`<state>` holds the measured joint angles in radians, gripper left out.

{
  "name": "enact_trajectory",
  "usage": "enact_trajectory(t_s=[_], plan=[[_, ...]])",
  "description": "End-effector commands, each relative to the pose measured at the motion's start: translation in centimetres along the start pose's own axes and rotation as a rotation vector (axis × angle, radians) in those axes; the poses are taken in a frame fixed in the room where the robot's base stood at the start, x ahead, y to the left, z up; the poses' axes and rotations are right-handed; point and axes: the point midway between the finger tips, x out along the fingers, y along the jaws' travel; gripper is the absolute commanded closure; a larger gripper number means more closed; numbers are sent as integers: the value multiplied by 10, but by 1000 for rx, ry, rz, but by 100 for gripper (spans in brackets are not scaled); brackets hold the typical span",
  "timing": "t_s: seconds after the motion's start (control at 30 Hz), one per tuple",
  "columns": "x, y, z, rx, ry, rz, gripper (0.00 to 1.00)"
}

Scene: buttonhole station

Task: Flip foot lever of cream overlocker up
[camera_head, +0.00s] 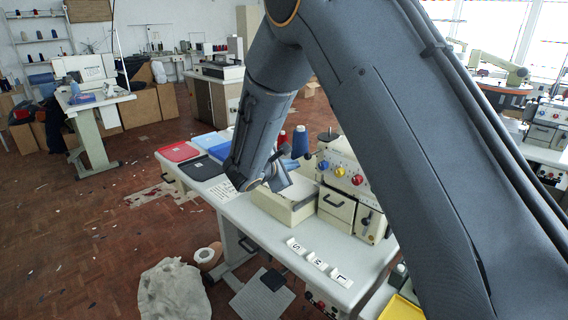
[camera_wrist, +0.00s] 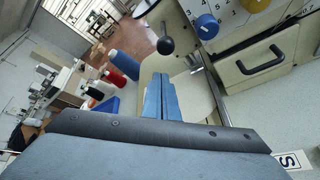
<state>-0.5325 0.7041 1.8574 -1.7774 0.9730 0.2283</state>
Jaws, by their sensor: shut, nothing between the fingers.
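The cream overlocker (camera_head: 338,205) stands on the white table, with blue, yellow and red dials on its front. In the wrist view its cream body (camera_wrist: 245,60) fills the upper right, with a dark handle and dials. A lever with a dark ball knob (camera_wrist: 166,45) shows just beyond my fingertips; the picture does not settle whether it is the foot lever. My gripper (camera_wrist: 160,80) is shut and empty, its blue fingers close together, with the knob apparently apart from them. In the head view my gripper (camera_head: 280,180) is beside the overlocker, partly hidden by my arm.
Red (camera_head: 178,151) and black (camera_head: 201,168) trays lie at the table's left. White letter blocks (camera_head: 318,263) sit along the front edge. My arm hides the table's right side.

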Motion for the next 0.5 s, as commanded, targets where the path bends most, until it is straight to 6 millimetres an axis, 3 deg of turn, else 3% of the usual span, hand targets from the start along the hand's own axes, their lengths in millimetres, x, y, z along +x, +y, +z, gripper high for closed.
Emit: enact_trajectory(t_s=[0.03,0.2,0.5], plan=[[-6,4,10,2,0,2,100],[-10,3,23,1,0,3,100],[-11,2,27,1,0,2,100]])
